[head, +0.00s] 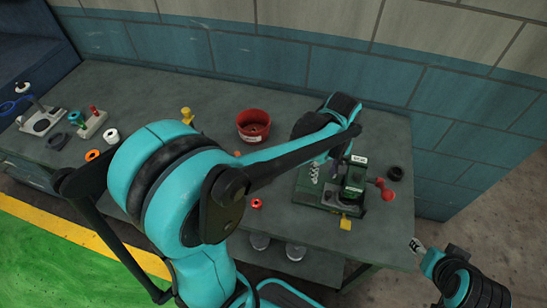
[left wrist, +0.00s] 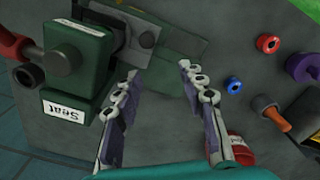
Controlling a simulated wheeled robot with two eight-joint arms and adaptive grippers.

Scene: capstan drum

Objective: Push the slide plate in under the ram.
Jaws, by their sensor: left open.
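The green press (head: 352,182) stands on the bench at the right in the head view. In the left wrist view the press (left wrist: 80,65) is at the upper left, with a label reading "Seat" upside down.
A red bowl (head: 253,125) stands left of the press. A red knob (head: 385,189) and a black ring (head: 395,173) are right of it. A yellow block (head: 346,223) is at the bench front. Blue (left wrist: 233,84) and red (left wrist: 267,43) rings lie to the fingers' right.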

